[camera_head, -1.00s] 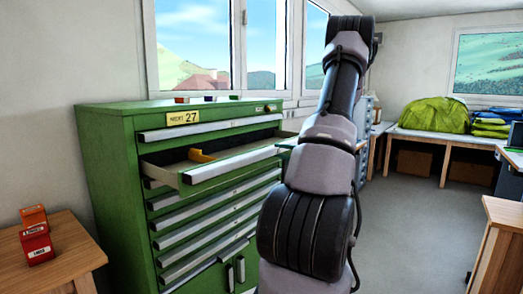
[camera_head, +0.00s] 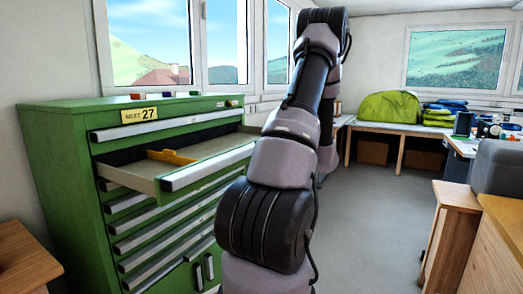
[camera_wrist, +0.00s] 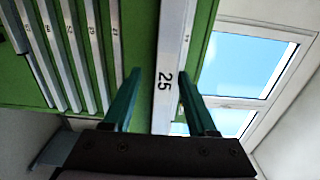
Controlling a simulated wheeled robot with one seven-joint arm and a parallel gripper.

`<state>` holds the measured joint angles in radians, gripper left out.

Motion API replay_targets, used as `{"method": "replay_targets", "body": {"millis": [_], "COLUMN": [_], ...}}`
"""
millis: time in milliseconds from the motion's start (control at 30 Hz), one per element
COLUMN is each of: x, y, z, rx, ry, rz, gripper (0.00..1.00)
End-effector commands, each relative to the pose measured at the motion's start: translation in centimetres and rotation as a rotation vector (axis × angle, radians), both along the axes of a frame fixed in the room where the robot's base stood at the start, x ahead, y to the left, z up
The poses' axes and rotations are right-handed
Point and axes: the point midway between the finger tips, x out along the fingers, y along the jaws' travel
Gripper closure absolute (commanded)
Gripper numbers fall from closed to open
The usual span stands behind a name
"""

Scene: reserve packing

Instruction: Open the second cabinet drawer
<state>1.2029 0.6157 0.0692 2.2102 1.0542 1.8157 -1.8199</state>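The green cabinet (camera_head: 62,170) stands at the left. Its second drawer (camera_head: 208,168) from the top is pulled part-way out, showing a yellow object (camera_head: 172,157) inside. The top drawer (camera_head: 165,128) and those below look shut. In the wrist view, the drawer front marked 25 (camera_wrist: 166,105) runs between the two fingers of my gripper (camera_wrist: 160,75). The fingers stand apart, one on each side of it, with a visible gap at the left finger. My arm hides the gripper in the head view.
A wooden table (camera_head: 25,262) stands left of the cabinet. Small coloured items (camera_head: 175,69) lie on the cabinet top. A wooden unit (camera_head: 452,235) is at the right. The grey floor (camera_head: 375,215) between is clear.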

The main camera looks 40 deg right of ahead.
Motion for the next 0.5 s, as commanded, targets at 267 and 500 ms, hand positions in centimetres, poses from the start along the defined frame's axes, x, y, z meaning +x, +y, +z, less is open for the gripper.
{"method": "replay_targets", "body": {"millis": [267, 500], "x": [0.1, -2.1], "y": [-0.2, -1.1], "z": [0.3, 0.4], "rx": [-0.003, -0.004], "ry": [-0.007, -0.008], "rz": [-0.003, -0.007], "gripper": [0.39, 0.39]}}
